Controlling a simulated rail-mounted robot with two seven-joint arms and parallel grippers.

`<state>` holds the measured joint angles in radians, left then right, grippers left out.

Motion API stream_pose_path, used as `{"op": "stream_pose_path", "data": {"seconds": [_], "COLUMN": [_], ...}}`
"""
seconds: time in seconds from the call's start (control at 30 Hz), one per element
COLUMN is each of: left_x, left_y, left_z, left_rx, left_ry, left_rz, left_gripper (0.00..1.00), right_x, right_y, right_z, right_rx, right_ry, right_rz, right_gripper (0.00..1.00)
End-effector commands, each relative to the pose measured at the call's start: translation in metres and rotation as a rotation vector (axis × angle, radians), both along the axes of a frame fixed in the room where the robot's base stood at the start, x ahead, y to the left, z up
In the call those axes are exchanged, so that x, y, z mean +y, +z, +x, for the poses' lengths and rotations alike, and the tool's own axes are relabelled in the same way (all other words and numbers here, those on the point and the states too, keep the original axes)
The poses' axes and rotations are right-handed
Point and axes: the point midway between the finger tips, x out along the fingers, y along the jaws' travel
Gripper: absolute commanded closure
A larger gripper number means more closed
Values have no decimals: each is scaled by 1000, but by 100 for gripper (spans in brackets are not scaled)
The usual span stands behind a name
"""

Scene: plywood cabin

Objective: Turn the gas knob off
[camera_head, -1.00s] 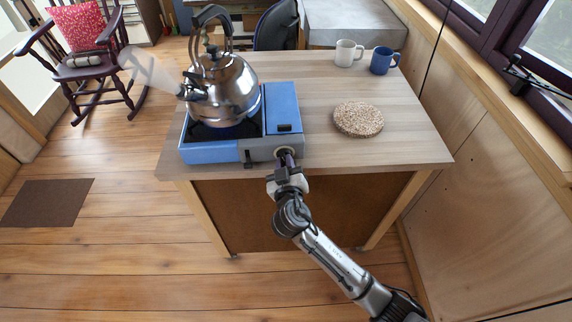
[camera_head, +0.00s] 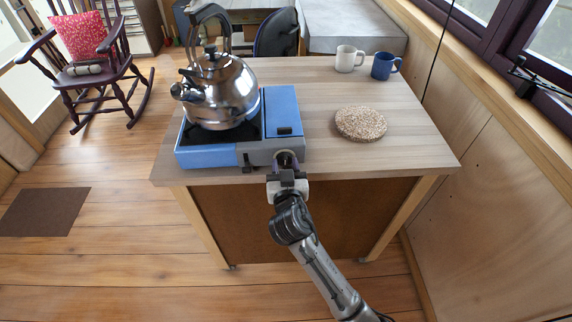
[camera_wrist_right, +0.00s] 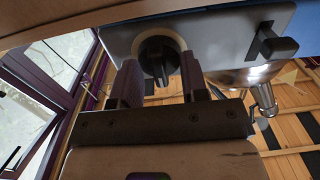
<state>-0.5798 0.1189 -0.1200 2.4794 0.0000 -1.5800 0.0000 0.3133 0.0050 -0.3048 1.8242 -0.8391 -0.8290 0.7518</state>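The gas knob (camera_wrist_right: 158,54) is black with a raised grip, on the grey front panel of the blue camping stove (camera_head: 213,157). My right gripper (camera_head: 287,167) is at the knob, pointing at the panel. In the right wrist view, its two fingers are apart, one on each side of the knob, with gaps visible, so the gripper (camera_wrist_right: 160,78) looks open. A steel kettle (camera_head: 222,92) stands on the burner; no steam or flame shows. My left gripper is not in view.
A black lever (camera_head: 247,162) is on the stove front, left of the knob. A round cork mat (camera_head: 361,123), a white mug (camera_head: 347,58) and a blue mug (camera_head: 383,64) are on the wooden counter (camera_head: 425,148). The counter's right front is clear.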

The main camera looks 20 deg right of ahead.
Motion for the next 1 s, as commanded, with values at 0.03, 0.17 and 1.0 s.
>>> {"op": "stream_pose_path", "data": {"seconds": [0.03, 0.17, 1.0], "left_x": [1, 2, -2], "left_y": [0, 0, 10], "left_z": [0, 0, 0], "left_rx": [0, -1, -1], "left_ry": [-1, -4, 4], "left_rz": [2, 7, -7], "left_gripper": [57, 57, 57], "right_x": [0, 0, 16], "right_y": [0, -1, -1], "right_z": [0, 0, -51], "right_rx": [1, 2, 5], "right_ry": [0, 0, 0], "right_rz": [-1, 0, 1], "right_gripper": [55, 55, 55]}}
